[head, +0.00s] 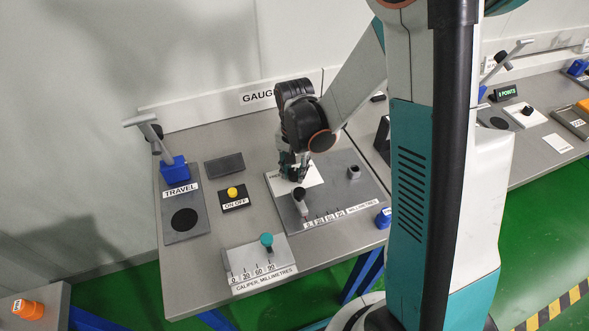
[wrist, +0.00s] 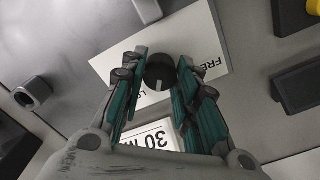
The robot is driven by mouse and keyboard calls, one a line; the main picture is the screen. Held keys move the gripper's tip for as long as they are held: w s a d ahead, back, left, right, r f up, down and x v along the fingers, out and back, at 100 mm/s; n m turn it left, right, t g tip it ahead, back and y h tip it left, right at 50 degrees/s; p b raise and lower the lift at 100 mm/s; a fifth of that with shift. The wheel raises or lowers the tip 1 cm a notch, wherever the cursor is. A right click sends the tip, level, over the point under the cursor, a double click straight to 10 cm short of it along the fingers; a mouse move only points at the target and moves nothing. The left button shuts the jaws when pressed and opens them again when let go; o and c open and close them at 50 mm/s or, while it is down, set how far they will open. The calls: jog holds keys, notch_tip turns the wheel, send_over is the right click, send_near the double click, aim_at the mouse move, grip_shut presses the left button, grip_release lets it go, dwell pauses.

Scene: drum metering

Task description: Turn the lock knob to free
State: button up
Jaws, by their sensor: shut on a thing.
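The lock knob (wrist: 160,72) is a small black round knob with a pale pointer line, which points towards the bottom of the wrist view. It stands on a white plate (wrist: 120,66) with the word FREE on the right and a partly covered word beginning LO on the left. My gripper (wrist: 161,76) is shut on the knob, with one teal finger on each side of it. In the head view my gripper (head: 293,174) reaches down to the white plate (head: 315,176); the fingers and wrist hide the knob there.
A dark-topped post (head: 300,201) stands just in front of my gripper. A grey hollow fitting (head: 354,172) stands to the right on the grey panel. A yellow button (head: 232,192) and a caliper slider with a teal knob (head: 266,239) are to the left and front.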

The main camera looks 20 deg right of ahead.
jog(key=n+b, duration=0.1)
jog(key=n, duration=0.3)
jog(key=shift+n, duration=0.3)
jog(key=n, duration=0.3)
jog(key=shift+n+b, duration=0.3)
jog(key=n, duration=0.3)
jog(key=shift+n, duration=0.3)
jog(key=shift+n+b, duration=0.45)
jog(key=shift+n, duration=1.45)
jog(key=o, duration=1.1)
jog(key=shift+c, duration=0.2)
